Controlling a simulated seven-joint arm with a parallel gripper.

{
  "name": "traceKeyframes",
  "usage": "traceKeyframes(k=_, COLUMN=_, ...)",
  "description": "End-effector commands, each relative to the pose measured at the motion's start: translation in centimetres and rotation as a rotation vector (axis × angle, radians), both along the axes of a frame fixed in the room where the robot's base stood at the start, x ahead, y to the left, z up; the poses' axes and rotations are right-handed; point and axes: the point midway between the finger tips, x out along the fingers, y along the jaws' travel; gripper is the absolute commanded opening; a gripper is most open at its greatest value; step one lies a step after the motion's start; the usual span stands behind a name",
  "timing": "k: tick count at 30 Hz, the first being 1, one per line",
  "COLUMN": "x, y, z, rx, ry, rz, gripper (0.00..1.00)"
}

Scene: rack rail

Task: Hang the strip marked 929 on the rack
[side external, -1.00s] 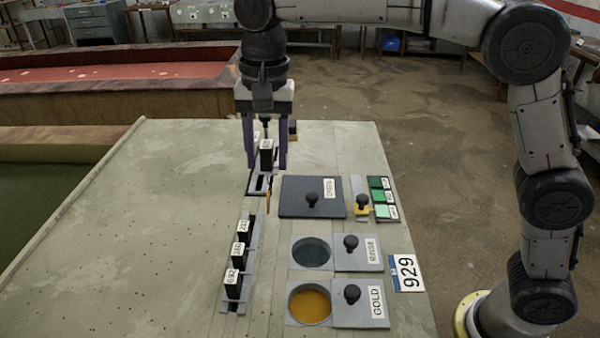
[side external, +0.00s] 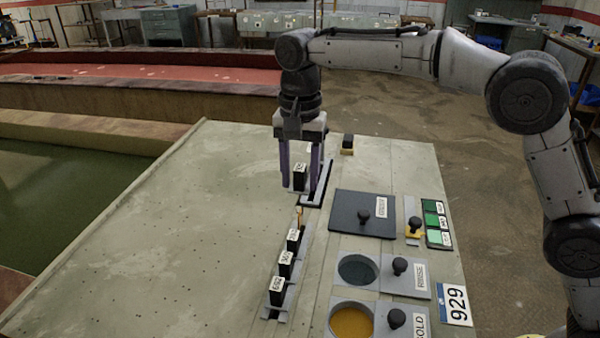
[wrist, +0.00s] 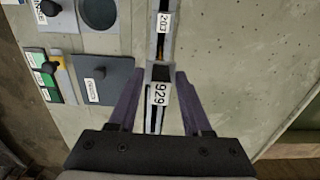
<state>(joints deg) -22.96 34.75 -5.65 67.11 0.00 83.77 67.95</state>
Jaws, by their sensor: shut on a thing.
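The strip marked 929 has a black top block (side external: 300,177) with a white label, readable in the wrist view (wrist: 158,93). My gripper (side external: 302,186) is shut on this block, with one finger on each side. A thin orange-gold piece (side external: 299,214) shows below the block, just behind the front rail; I cannot tell whether it touches anything. The grey slotted rack rail (side external: 270,313) on the table holds several black-topped strips; the nearest reads 692 (side external: 276,291) and the farthest looks like 203 (wrist: 164,22). A second slotted rail (side external: 323,184) lies behind, beside my gripper.
To the right are a dark lidded plate (side external: 345,213) with a knob, a dark round RINSE well (side external: 358,269), an orange GOLD well (side external: 351,321), green tiles (side external: 434,222) and a 929 card (side external: 455,304). The table's left side is bare.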

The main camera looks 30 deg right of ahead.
Motion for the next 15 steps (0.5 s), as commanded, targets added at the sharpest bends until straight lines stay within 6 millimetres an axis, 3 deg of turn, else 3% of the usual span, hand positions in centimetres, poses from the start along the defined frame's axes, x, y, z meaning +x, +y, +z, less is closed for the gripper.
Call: traceKeyframes(k=15, x=0.0, y=0.0, z=-2.1, rx=-0.001, ry=0.002, rz=0.000, gripper=0.09)
